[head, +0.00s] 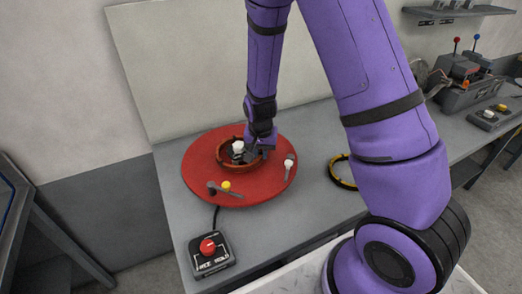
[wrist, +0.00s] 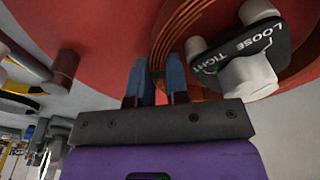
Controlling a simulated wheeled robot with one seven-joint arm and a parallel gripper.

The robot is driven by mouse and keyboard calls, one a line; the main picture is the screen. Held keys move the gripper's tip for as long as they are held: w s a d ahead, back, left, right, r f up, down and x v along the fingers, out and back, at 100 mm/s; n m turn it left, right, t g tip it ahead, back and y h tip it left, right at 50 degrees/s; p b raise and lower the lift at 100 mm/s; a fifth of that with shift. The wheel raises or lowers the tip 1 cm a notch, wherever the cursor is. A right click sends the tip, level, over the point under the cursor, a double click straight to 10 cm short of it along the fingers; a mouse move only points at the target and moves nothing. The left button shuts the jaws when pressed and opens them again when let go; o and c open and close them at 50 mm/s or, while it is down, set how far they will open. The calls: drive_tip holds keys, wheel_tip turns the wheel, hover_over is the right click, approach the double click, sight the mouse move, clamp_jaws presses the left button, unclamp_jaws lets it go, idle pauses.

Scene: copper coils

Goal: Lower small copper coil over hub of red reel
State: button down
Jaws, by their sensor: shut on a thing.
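The red reel (head: 200,170) is a wide red disc lying on the grey bench; it fills the top of the wrist view (wrist: 100,30). The small copper coil (head: 222,160) is a ring around the hub area, and its wound strands show in the wrist view (wrist: 181,28). The hub carries a white knob (head: 238,147) and a dark plate marked LOOSE and TIGHT (wrist: 240,48), inside the ring. My gripper (wrist: 160,72) is shut on the near wall of the coil, at the ring's right side in the head view (head: 258,150). I cannot tell whether the coil touches the disc.
A dark lever with a yellow knob (head: 226,186) and a white-topped lever (head: 289,166) sit on the disc. A red-button box (head: 210,252) stands in front. A yellow and black ring (head: 337,178) lies to the right. A panel stands behind the reel.

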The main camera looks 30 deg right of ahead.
drive_tip(key=c, duration=1)
unclamp_jaws()
drive_tip(key=shift+c, duration=0.2)
drive_tip(key=shift+r, duration=0.1)
wheel_tip(320, 180, up, 11)
drive_tip(key=s, duration=0.1)
drive_tip(key=shift+a+f, duration=0.2)
drive_tip(key=shift+a, duration=0.1)
drive_tip(key=shift+s, duration=0.1)
drive_tip(key=s+d+r+n+t+y, duration=0.1)
drive_tip(key=s+r+n, duration=0.1)
drive_tip(key=s+r, duration=0.45)
drive_tip(key=s+r+n+t+y, duration=0.1)
drive_tip(key=s+r, duration=0.2)
drive_tip(key=r, duration=0.7)
drive_tip(key=s+r+n+t, duration=0.1)
drive_tip(key=s+r+n, duration=0.1)
drive_tip(key=s+r, duration=0.2)
drive_tip(key=s+d+r+n+t+h, duration=0.1)
drive_tip(key=s+r, duration=0.3)
drive_tip(key=s, duration=0.7)
drive_tip(key=shift+r+n, duration=0.25)
drive_tip(key=shift+n, duration=0.15)
